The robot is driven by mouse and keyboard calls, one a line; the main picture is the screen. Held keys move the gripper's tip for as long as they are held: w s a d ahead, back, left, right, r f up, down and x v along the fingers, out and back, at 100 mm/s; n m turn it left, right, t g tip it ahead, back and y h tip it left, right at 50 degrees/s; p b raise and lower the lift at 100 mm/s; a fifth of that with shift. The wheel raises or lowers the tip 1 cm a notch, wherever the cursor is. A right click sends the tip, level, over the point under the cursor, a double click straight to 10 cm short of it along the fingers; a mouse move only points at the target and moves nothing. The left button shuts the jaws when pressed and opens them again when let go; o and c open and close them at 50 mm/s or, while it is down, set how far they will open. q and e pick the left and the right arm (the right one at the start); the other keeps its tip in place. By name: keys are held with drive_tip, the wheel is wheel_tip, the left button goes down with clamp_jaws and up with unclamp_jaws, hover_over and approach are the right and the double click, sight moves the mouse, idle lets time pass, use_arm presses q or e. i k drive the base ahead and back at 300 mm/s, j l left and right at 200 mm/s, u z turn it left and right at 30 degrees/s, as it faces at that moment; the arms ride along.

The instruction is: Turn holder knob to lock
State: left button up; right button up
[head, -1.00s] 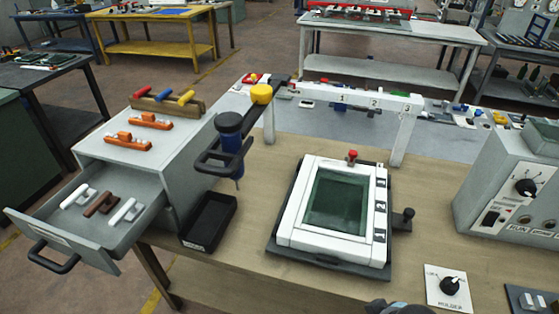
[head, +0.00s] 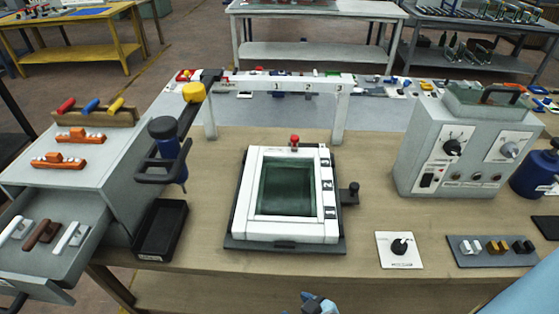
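The holder knob (head: 400,245) is a black knob on a square white plate (head: 391,263), lying on the wooden table near its front edge, right of the frame holder. Its pointer seems to face the upper right; the labels are too small to read. The frame holder (head: 240,240) has a dark base carrying a white frame (head: 247,190) around a dark green panel (head: 286,188). A small grey-blue part of one of my arms shows at the bottom centre, apart from the knob; I cannot tell which arm. No gripper fingers are visible.
A grey control box (head: 420,165) stands behind and right of the knob. A plate with several small switches (head: 495,262) lies right of it. A black tray (head: 160,232), a hanging blue screwdriver (head: 170,165) and an open drawer (head: 75,270) are on the left. Table around the knob is clear.

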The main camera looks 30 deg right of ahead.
sight(399, 247)
drive_tip(key=z, duration=1.95)
